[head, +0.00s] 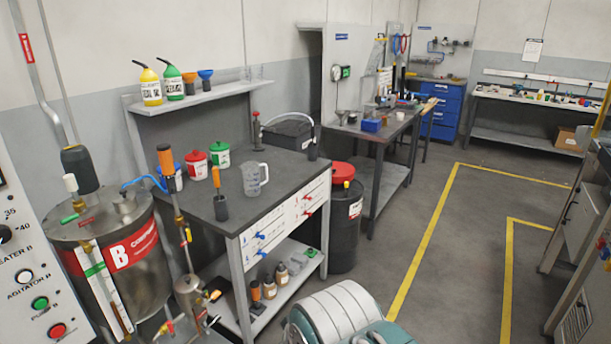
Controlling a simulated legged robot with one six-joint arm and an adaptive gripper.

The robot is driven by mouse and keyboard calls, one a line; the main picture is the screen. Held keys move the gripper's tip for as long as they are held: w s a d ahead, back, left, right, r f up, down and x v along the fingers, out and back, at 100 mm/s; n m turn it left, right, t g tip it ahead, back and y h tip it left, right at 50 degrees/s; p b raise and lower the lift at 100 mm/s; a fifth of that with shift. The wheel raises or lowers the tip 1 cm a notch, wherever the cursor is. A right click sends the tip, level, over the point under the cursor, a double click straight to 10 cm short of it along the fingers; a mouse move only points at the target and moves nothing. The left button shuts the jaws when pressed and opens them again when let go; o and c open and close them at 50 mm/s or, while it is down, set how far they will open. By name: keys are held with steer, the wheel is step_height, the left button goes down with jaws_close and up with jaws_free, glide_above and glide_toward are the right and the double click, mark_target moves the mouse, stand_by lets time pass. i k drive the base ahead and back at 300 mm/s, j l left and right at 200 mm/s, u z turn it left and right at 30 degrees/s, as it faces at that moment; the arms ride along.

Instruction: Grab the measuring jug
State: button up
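The measuring jug (252,181) is clear and see-through, with a handle on its right side. It stands upright on the dark top of the workbench (280,185), near the front edge. A rounded white and teal part at the bottom centre appears to be mine. My gripper is not in view, so its distance from the jug and whether it is open cannot be seen.
Red (196,165) and green-lidded (220,155) containers stand behind the jug. An orange-handled tool (219,195) stands at its left. A steel tank (110,250) is at left, a black drum (346,225) right of the bench. Floor with yellow lines (430,240) is clear.

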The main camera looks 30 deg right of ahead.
mark_target(255, 178)
steer(key=z, duration=0.4)
steer(key=u, duration=0.35)
steer(key=i+l+u, duration=0.8)
steer(key=l, duration=0.25)
steer(key=i+l, duration=0.15)
steer(key=l, duration=0.25)
steer(key=i+l, duration=0.15)
steer(key=l, duration=0.25)
steer(key=i+l+u, duration=0.1)
steer(key=l, duration=0.3)
steer(key=i+l, duration=0.2)
steer(key=l, duration=0.2)
steer(key=i+l, duration=0.15)
steer(key=l, duration=0.3)
steer(key=i+l+u, duration=0.1)
steer(key=l, duration=0.3)
